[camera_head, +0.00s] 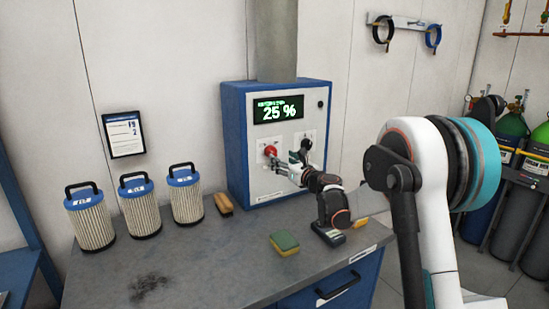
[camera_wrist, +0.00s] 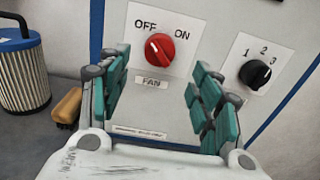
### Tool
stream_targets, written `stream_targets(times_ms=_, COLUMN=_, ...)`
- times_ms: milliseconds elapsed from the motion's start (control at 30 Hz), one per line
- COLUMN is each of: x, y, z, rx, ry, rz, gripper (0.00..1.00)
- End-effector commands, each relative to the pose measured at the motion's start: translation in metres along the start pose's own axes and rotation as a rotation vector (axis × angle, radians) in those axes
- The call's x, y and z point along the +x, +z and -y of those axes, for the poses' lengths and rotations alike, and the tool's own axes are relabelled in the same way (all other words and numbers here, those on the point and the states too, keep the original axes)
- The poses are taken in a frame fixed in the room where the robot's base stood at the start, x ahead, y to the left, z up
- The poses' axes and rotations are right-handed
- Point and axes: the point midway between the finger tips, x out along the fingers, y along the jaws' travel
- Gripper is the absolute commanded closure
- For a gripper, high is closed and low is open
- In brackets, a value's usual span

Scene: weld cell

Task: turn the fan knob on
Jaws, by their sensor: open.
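The red fan knob (camera_wrist: 160,49) sits on a white plate with OFF at its upper left and ON at its upper right, and a FAN label (camera_wrist: 152,82) below. Its white mark points up and left, toward OFF. In the head view the knob (camera_head: 270,151) is on the front of the control box (camera_head: 235,140). My gripper (camera_wrist: 160,76) is open and empty, its teal fingers at the lower left and lower right of the knob in the wrist view. In the head view my gripper (camera_head: 283,167) is close to the panel; I cannot tell if it touches.
A black 1-2-3 selector knob (camera_wrist: 255,73) is right of the fan knob. The box display (camera_head: 278,109) reads 25 %. Several filter cartridges (camera_head: 187,198), a brush (camera_head: 223,204) and a sponge (camera_head: 285,244) are on the bench (camera_head: 200,265).

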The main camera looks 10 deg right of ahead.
Motion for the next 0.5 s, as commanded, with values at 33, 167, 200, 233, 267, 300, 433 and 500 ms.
stream_targets(times_ms=33, x=0.011, y=-0.002, z=-0.001, rx=0.0, ry=0.001, rz=0.0, gripper=0.42)
stream_targets(times_ms=167, x=0.035, y=-0.002, z=0.0, rx=0.001, ry=0.001, rz=0.0, gripper=0.42)
stream_targets(times_ms=200, x=0.042, y=-0.002, z=0.0, rx=0.001, ry=0.001, rz=0.0, gripper=0.42)
stream_targets(times_ms=233, x=0.046, y=-0.002, z=-0.001, rx=0.001, ry=0.001, rz=0.0, gripper=0.42)
stream_targets(times_ms=267, x=0.05, y=-0.001, z=-0.001, rx=0.001, ry=0.0, rz=0.0, gripper=0.42)
stream_targets(times_ms=300, x=0.055, y=-0.001, z=-0.001, rx=0.001, ry=0.0, rz=0.0, gripper=0.42)
stream_targets(times_ms=433, x=0.066, y=-0.001, z=0.0, rx=0.001, ry=0.0, rz=0.0, gripper=0.42)
stream_targets(times_ms=500, x=0.069, y=0.0, z=0.0, rx=0.002, ry=0.0, rz=0.0, gripper=0.42)
